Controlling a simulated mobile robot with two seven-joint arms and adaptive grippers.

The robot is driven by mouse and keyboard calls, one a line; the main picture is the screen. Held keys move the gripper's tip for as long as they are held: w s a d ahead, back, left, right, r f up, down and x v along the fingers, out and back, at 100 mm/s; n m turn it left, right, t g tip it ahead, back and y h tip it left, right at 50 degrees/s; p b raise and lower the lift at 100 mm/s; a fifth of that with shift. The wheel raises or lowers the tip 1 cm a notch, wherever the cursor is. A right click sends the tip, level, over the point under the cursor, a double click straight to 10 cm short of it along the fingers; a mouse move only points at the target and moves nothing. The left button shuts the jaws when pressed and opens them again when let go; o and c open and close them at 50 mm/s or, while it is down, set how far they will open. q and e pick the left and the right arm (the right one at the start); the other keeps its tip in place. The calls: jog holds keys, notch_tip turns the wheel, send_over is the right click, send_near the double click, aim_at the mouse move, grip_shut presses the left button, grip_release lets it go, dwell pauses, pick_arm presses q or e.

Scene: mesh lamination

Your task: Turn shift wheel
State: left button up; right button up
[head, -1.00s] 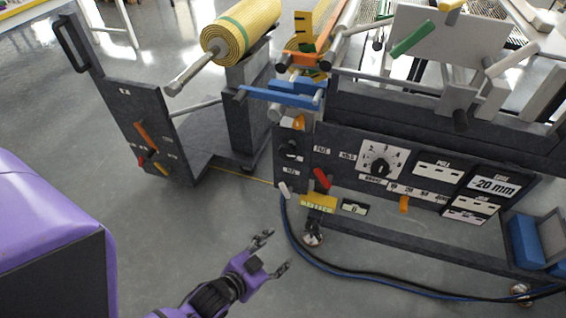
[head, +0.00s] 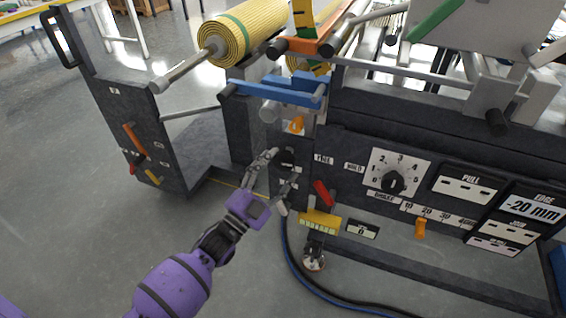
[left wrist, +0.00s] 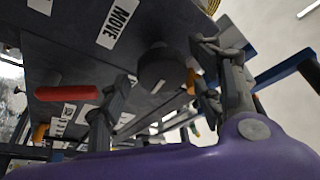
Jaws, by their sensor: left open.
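A dark round wheel (head: 285,158) sits on the left end of the machine's front panel; I take it to be the shift wheel. In the left wrist view the dark wheel (left wrist: 161,68) shows between my fingers, beside a white label reading MOVE (left wrist: 118,24). My left gripper (head: 281,169) is open, with its fingers spread at either side of the wheel in the picture. The left wrist view also shows both fingers (left wrist: 162,88) apart. I cannot tell whether they touch the wheel. My right gripper is not in view.
A red lever (head: 323,193) and a yellow block (head: 320,221) are right of the wheel. A numbered dial (head: 393,180) is further right. Blue bars (head: 275,92) jut out above. A yellow mesh roll (head: 250,32) hangs at upper left.

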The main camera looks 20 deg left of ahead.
pick_arm(q)
jog(key=shift+x, duration=0.95)
jog(key=shift+w+r, duration=0.1)
jog(key=shift+w, duration=0.2)
jog(key=c, duration=1.1)
jog(key=shift+c, duration=0.2)
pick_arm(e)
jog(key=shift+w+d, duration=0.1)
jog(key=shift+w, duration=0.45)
